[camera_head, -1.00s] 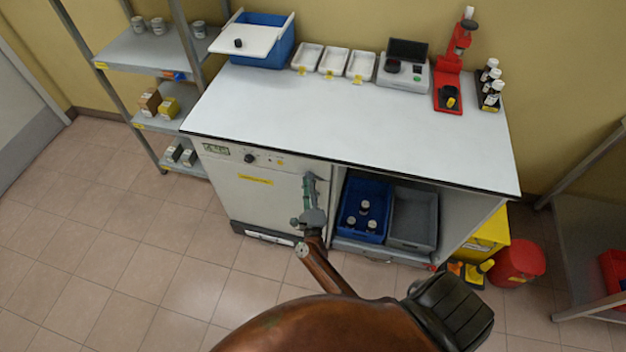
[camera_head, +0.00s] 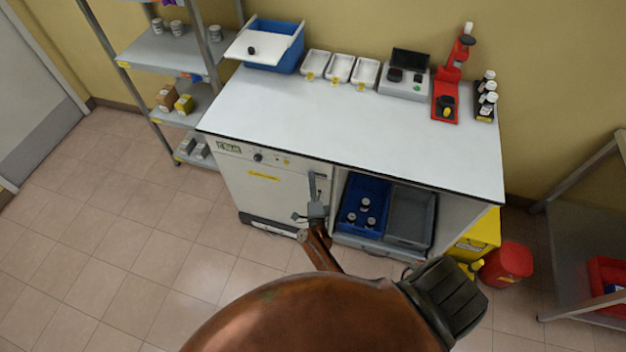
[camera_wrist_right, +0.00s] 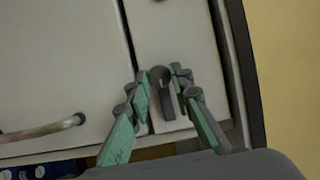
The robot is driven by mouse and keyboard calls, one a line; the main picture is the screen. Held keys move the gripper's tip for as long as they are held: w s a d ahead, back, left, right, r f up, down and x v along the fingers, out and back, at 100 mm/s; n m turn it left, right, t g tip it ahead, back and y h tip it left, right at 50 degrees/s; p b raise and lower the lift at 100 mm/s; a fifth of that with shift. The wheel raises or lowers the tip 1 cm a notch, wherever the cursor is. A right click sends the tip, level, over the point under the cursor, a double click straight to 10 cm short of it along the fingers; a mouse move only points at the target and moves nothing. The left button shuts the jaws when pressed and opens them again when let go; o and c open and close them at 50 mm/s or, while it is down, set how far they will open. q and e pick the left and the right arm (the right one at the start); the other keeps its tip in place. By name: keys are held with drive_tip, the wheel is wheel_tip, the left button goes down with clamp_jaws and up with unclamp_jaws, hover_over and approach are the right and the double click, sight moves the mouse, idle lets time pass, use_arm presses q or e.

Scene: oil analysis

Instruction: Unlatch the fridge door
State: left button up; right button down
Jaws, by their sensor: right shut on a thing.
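The fridge (camera_head: 265,190) is the white unit with a yellow label under the left part of the counter; its door looks closed. The latch (camera_wrist_right: 166,100) is a small dark grey piece with a rounded end, on a pale plate at the door's edge in the right wrist view. My right gripper (camera_head: 316,210) is at the right edge of the fridge door. In the wrist view its green and grey fingers (camera_wrist_right: 161,77) stand on both sides of the latch, shut on it. A curved metal door handle (camera_wrist_right: 45,130) is apart from the fingers. My left gripper is out of view.
Right of the fridge, an open bay holds a blue crate (camera_head: 352,217) with several bottles and a grey crate (camera_head: 412,212). White trays and instruments stand at the back of the counter (camera_head: 370,125). A red bin (camera_head: 507,265) stands at right. Floor in front and left is clear.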

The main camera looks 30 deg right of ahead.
drive_tip(key=shift+a+f, duration=0.1)
drive_tip(key=shift+a, duration=0.05)
drive_tip(key=c, duration=1.7)
unclamp_jaws()
